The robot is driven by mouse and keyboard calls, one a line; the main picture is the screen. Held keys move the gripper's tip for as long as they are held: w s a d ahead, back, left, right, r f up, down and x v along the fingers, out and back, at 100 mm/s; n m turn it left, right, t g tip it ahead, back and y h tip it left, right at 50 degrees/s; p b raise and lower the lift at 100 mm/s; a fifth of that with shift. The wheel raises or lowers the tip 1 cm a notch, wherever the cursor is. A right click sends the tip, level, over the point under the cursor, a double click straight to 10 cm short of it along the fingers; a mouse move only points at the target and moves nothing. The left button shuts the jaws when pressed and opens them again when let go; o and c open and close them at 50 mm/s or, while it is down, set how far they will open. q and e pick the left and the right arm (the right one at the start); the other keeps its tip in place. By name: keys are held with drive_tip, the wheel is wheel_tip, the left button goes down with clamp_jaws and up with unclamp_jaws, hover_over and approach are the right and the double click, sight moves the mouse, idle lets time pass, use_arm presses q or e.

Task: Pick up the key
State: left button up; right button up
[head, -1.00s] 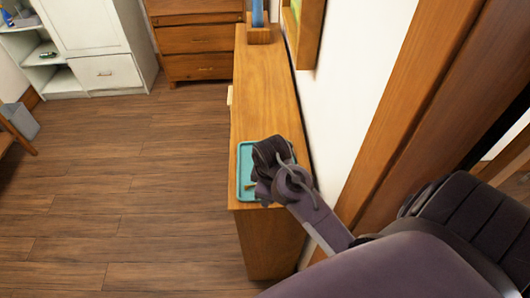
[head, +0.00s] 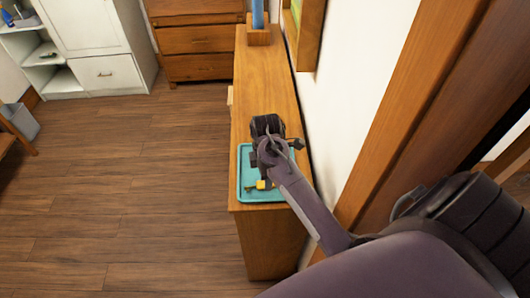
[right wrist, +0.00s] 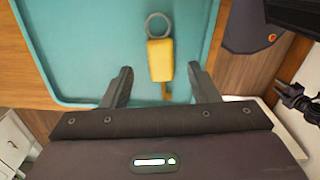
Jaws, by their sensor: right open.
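The key with its yellow tag (head: 261,184) lies in a teal tray (head: 242,178) on the near end of a long wooden cabinet. In the right wrist view the yellow tag (right wrist: 159,60) has a grey ring at its far end, and a small brass part of the key shows at its near end. My right gripper (right wrist: 160,69) is open, with one finger on each side of the tag, apart from it. The height between fingers and tray is hard to tell. In the head view my right gripper (head: 268,128) is over the tray's far part. My left gripper is not in view.
The wooden cabinet top (head: 262,80) is clear beyond the tray, up to a wooden holder (head: 259,36) with a blue thing. A white wall (head: 345,90) runs along its right side. Open wooden floor (head: 130,190) lies to the left.

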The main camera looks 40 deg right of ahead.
sight(259, 184)
drive_tip(key=shift+f, duration=1.55)
drive_tip(key=shift+c, duration=0.4)
drive_tip(key=c, duration=1)
drive_tip(key=shift+r, duration=0.15)
